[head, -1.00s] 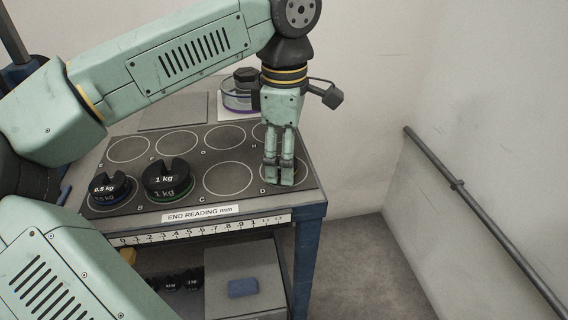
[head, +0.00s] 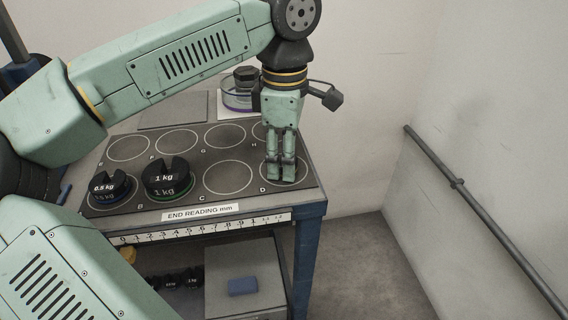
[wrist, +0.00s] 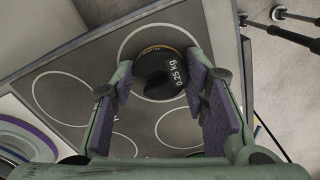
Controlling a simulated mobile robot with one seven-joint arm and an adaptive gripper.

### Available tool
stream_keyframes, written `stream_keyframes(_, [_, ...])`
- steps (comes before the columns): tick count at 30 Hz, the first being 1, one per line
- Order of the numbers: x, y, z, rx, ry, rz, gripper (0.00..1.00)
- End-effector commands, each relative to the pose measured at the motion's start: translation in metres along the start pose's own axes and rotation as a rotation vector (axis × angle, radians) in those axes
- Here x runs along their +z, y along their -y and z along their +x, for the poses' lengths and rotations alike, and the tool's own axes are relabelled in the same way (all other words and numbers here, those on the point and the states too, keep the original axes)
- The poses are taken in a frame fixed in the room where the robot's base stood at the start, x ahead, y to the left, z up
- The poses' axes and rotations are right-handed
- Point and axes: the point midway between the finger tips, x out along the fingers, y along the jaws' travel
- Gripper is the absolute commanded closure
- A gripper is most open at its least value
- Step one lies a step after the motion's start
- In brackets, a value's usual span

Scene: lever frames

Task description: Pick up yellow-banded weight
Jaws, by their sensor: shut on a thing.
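The yellow-banded weight (wrist: 165,75) is a small black disc marked 0.25 kg, with a thin yellow edge showing in the wrist view. It sits between the fingers of my gripper (wrist: 163,74), which is shut on it. In the head view my gripper (head: 280,180) points straight down over the circle marked D at the board's front right. The weight is hidden behind the fingers there, and I cannot tell whether it still touches the board.
The dark board (head: 203,170) has several ringed spots, mostly empty. A 0.5 kg weight (head: 108,188) and a green-banded 1 kg weight (head: 168,182) stand at its front left. A purple-banded object (head: 238,100) stands behind. A rail (head: 480,220) runs along the right wall.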

Motion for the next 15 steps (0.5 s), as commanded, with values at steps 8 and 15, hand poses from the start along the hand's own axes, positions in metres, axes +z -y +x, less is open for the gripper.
stream_keyframes(8, [0.000, 0.000, -0.001, 0.000, 0.000, 0.000, 0.86])
stream_keyframes(15, [0.000, -0.001, -0.012, 0.001, 0.000, 0.000, 0.86])
